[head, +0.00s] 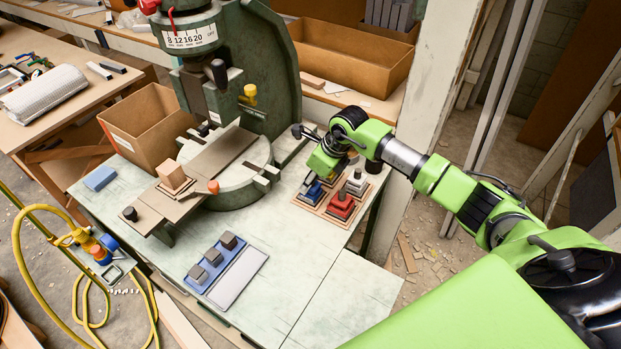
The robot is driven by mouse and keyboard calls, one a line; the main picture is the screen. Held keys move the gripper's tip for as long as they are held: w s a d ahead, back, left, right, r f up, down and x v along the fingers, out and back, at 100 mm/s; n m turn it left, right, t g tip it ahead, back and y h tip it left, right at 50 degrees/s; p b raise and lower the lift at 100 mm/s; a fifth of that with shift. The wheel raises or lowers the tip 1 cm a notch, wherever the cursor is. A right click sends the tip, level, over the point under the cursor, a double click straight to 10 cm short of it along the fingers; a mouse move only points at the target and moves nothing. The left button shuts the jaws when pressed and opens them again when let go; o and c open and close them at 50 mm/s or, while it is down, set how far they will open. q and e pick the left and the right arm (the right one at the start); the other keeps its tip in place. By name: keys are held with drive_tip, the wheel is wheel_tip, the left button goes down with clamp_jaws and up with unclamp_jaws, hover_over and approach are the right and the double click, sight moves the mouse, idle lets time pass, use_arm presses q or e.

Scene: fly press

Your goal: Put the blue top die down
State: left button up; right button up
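The blue top die (314,191) is at the left part of a wooden die board (326,214) on the press table. My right gripper (312,182) is right over the blue die, at the end of the green arm that comes in from the right. The fingers are small and partly hidden, so I cannot tell whether they grip the die. I also cannot tell whether the die rests fully on the board. A red die (341,206) and a grey die (356,184) stand beside it on the board. My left gripper is out of view.
The green fly press (266,65) stands behind, with a wooden block (172,175) on its bar. A blue tray (213,268) with grey pieces and a white plate (239,277) lie at the front. A cardboard box (150,125) stands at left. The front right tabletop is clear.

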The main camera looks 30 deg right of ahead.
drive_tip(key=o, duration=1.3)
drive_tip(key=shift+f, duration=0.1)
drive_tip(key=b+v, duration=0.3)
drive_tip(key=v, duration=0.9)
